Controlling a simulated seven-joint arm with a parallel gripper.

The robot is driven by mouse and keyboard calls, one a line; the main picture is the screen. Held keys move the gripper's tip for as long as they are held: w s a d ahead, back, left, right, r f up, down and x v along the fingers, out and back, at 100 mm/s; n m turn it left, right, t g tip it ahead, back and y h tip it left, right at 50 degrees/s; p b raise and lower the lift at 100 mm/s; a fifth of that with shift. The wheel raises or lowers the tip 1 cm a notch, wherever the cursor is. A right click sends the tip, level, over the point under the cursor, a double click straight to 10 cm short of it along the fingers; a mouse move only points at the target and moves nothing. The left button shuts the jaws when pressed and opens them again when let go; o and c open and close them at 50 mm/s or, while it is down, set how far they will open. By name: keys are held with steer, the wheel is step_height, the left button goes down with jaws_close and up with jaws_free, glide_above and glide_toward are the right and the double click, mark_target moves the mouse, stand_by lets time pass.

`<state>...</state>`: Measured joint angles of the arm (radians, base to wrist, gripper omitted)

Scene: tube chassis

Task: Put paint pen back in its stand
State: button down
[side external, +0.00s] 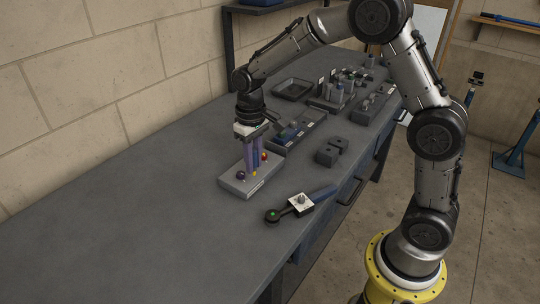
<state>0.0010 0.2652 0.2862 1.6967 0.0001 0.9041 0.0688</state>
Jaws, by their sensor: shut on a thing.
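The pen stand (232,187) is a low light-grey block near the middle of the bench. Upright purple-blue shafts show above it, with small yellow, red and dark purple spots at or near its top. My gripper (252,140) points straight down right over the stand. It is shut on a paint pen (254,161), which looks purple and upright below the jaws. The fingertips are small and partly hidden. I cannot tell whether the pen's lower end is in a hole of the stand or just above it.
Dark blocks (327,155) sit to the right. Trays (293,88) and holders with small parts stand behind. The bench's left side (120,220) is clear.

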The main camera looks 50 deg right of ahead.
steer(key=shift+s+d+f+m, duration=0.15)
steer(key=shift+s+d+m, duration=1.7)
steer(key=shift+d, duration=3.15)
steer(key=shift+s+d+f+m, duration=0.15)
steer(key=shift+s+d+m, duration=1.65)
steer(key=shift+d, duration=3.15)
steer(key=shift+s+d+f+m, duration=0.15)
steer(key=shift+s+d+m, duration=1.7)
steer(key=shift+d, duration=3.15)
steer(key=shift+w+f, duration=0.15)
steer(key=shift+f, duration=0.3)
steer(key=shift+f, duration=0.35)
steer(key=shift+f, duration=0.55)
steer(key=c, duration=0.6)
jaws_free()
steer(key=shift+c, duration=0.2)
